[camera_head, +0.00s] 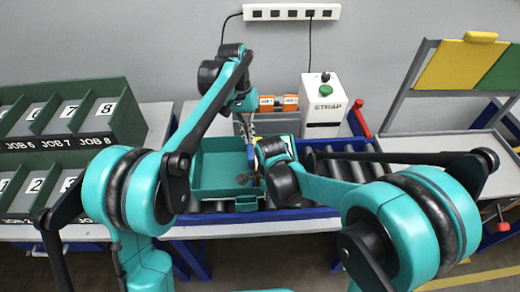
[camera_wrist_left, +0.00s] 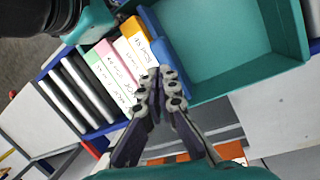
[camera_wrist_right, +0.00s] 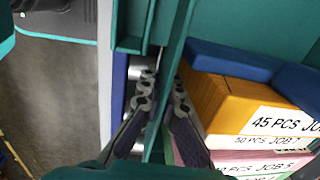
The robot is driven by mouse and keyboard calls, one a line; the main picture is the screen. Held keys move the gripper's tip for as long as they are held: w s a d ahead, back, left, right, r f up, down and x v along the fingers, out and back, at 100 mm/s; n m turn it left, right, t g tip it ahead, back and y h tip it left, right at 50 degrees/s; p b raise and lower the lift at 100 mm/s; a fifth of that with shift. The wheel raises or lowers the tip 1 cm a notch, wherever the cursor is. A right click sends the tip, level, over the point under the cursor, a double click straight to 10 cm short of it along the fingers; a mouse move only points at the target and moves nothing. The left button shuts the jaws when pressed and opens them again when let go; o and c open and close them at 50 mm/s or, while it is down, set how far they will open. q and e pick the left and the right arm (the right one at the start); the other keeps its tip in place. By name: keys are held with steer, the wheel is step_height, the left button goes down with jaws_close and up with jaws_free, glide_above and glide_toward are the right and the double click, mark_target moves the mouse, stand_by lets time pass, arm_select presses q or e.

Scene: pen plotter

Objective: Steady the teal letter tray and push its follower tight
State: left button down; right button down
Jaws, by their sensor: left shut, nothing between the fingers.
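The teal letter tray (camera_head: 222,170) lies on the roller conveyor, its floor largely bare. A blue follower (camera_wrist_left: 172,58) stands against an orange pack (camera_wrist_left: 134,32) in a row of labelled packs. It also shows in the right wrist view (camera_wrist_right: 230,62). My left gripper (camera_wrist_left: 163,85) is shut and empty, its tips close to one end of the follower; contact cannot be told. In the head view it is at the tray's far side (camera_head: 249,132). My right gripper (camera_wrist_right: 161,98) is shut on the tray's teal wall, one finger on each side. My right arm hides the packs in the head view.
A green sorting rack (camera_head: 75,125) stands at the left. A white STRAP machine (camera_head: 324,102) stands behind the conveyor. Free rollers (camera_head: 345,165) lie right of the tray. A slanted frame with a yellow panel (camera_head: 458,66) is at the right.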

mark_target(251, 163)
arm_select(q)
steer(key=s+d+r+m+t+y, duration=0.15)
steer(key=d+r+m+y, duration=0.25)
steer(key=d+m, duration=0.8)
steer(key=a+f, duration=0.1)
steer(key=f, duration=0.2)
steer(key=a+f+m, duration=0.1)
steer(key=a+f, duration=0.1)
steer(key=f, duration=0.1)
steer(key=a+f+m, duration=0.1)
steer(key=f, duration=0.3)
steer(key=shift+w+a+t, duration=0.15)
steer(key=shift+a+t, duration=0.15)
steer(key=shift+t, duration=0.05)
steer(key=a, duration=0.2)
steer(key=shift+a+r, duration=0.15)
steer(key=shift+a, duration=0.8)
steer(key=shift+a, duration=0.65)
steer(key=shift+d, duration=0.1)
